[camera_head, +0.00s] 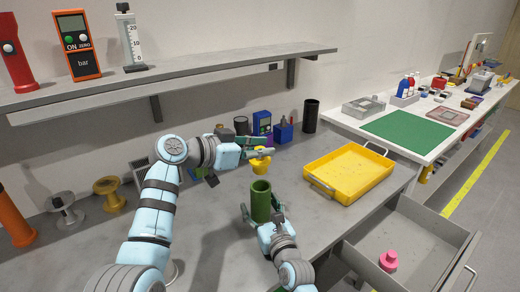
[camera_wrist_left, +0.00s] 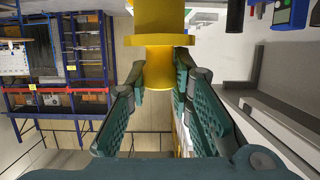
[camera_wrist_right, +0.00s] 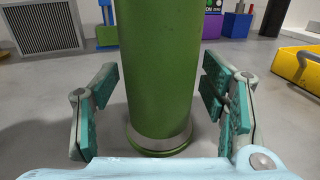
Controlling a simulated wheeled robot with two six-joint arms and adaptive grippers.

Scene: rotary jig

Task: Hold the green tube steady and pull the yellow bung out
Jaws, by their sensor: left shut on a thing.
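The yellow bung (camera_head: 261,167) is in the grip of my left gripper (camera_head: 257,148), which comes in from the left. In the left wrist view the fingers close on the bung's narrower part (camera_wrist_left: 158,68), beside its wide flange. The green tube (camera_head: 260,203) stands upright on the bench below the bung, its top open and apart from the bung. My right gripper (camera_head: 263,213) has its fingers on either side of the tube's lower part. In the right wrist view gaps show between the fingers and the tube (camera_wrist_right: 160,75).
A yellow tray (camera_head: 350,172) lies to the right on the grey bench. An open drawer (camera_head: 415,240) holding a pink object (camera_head: 388,260) is at the lower right. Blue holders (camera_head: 283,132) and a black cylinder (camera_head: 310,115) stand behind. Spools (camera_head: 109,190) stand at the left under a shelf (camera_head: 180,75).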

